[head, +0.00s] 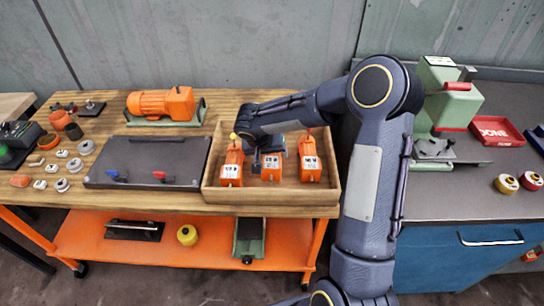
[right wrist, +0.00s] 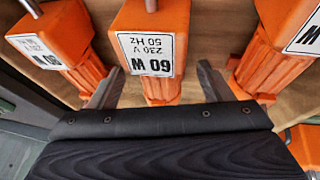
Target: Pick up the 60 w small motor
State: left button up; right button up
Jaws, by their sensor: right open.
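The 60 W small motor is an orange block with a ribbed lower body and a white label reading 60 W, 230 V, 50 Hz. In the right wrist view this 60 W motor (right wrist: 150,52) lies between the two fingers of my right gripper (right wrist: 158,88). The fingers are open, one on each side, with gaps to the motor. In the head view the 60 W motor (head: 270,173) appears as the middle one of three in the wooden tray (head: 215,197). My right gripper (head: 270,150) is over it and hides its upper part. My left gripper is not in view.
Similar orange motors stand close on both sides, left (head: 231,172) and right (head: 310,168). A dark panel (head: 145,165) lies left of the tray. A larger orange motor (head: 160,103) is behind. A green press (head: 450,100) and red DONE tray (head: 497,131) are on the right bench.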

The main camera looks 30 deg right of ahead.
jog(key=x, duration=0.2)
jog(key=shift+w+d+f, duration=0.1)
jog(key=shift+f, duration=0.15)
grip_shut()
jog(key=shift+r, duration=0.15)
dwell(0.3)
